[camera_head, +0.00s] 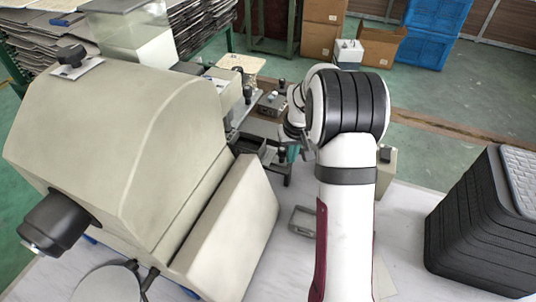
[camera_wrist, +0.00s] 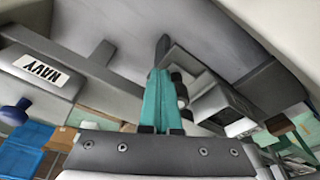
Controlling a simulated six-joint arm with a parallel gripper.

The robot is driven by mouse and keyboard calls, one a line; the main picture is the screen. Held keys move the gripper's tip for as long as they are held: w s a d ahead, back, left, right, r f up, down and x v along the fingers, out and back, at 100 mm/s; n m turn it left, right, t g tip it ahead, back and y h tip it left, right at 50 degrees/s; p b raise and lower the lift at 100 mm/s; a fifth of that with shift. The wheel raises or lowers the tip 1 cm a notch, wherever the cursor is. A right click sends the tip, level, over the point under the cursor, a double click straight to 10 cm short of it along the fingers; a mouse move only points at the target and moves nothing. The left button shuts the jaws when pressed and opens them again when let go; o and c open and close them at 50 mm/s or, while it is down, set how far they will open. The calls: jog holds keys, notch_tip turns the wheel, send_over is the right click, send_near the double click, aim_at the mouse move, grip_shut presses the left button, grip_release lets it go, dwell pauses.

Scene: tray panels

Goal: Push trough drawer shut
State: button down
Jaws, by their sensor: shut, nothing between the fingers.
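My gripper (camera_wrist: 160,82) shows in the wrist view as two teal fingers, shut together with nothing between them. In the head view only a bit of teal (camera_head: 292,153) shows beside my arm, which hides the rest. The large beige machine (camera_head: 120,130) fills the left of the head view. A dark, tray-like piece (camera_head: 248,147) at its right side may be the trough drawer; how far out it stands is unclear. In the wrist view, a grey body with a dark edge (camera_wrist: 272,88) lies right of the fingers. Whether the fingertips touch anything cannot be told.
Black stacked trays (camera_head: 478,230) stand on the right of the white table. A small metal frame (camera_head: 302,220) lies beside my arm. Blue crates (camera_head: 430,30) and cardboard boxes are farther back.

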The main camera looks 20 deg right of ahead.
aim_at(272, 156)
jog(key=shift+w+a, duration=0.75)
jog(key=shift+w+a, duration=1.6)
jog(key=shift+s+d, duration=0.4)
jog(key=shift+d, duration=0.05)
notch_tip(272, 156, up, 7)
